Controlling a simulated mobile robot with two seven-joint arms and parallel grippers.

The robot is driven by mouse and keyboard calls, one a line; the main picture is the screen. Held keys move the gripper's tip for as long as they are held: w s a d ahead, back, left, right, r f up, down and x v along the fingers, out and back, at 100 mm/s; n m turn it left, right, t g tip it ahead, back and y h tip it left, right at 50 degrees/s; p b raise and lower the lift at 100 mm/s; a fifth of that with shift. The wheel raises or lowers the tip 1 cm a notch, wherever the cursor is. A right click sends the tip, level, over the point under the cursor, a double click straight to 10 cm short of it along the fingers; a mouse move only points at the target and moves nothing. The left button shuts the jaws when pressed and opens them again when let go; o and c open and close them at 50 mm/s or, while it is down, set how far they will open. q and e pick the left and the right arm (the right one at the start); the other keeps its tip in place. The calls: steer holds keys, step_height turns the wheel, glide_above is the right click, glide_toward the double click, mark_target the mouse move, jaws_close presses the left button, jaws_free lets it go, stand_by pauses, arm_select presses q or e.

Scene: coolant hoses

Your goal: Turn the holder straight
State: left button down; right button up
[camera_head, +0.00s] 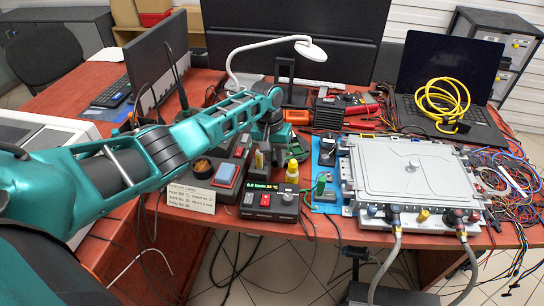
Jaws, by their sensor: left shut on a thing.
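My left arm comes in from the left and bends down at its wrist. My left gripper (268,143) points down over the workbench, behind the control box with the lit display (270,200). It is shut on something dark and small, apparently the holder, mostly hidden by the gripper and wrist. I cannot tell how the holder is angled. A yellow-topped piece (292,171) stands just right of the gripper, and a tan upright piece (259,159) stands close to it on the left. My right gripper is not in view.
A silver lidded box (413,169) with two grey hoses at its front stands to the right. A blue mat (325,208) with a green-topped piece (320,184) lies beside it. A printed card (187,197) stands left of the control box. Loose wires (505,185) crowd the right edge.

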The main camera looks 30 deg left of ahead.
arm_select(q)
steer(key=c, duration=1.1)
jaws_free()
steer(key=shift+o, duration=0.2)
steer(key=shift+r, duration=0.1)
step_height(320, 180, up, 13)
steer(key=a+p, duration=0.1)
steer(key=p, duration=0.1)
steer(key=shift+s+a+f, duration=0.15)
steer(key=shift+a+f, duration=0.05)
steer(key=shift+a, duration=0.1)
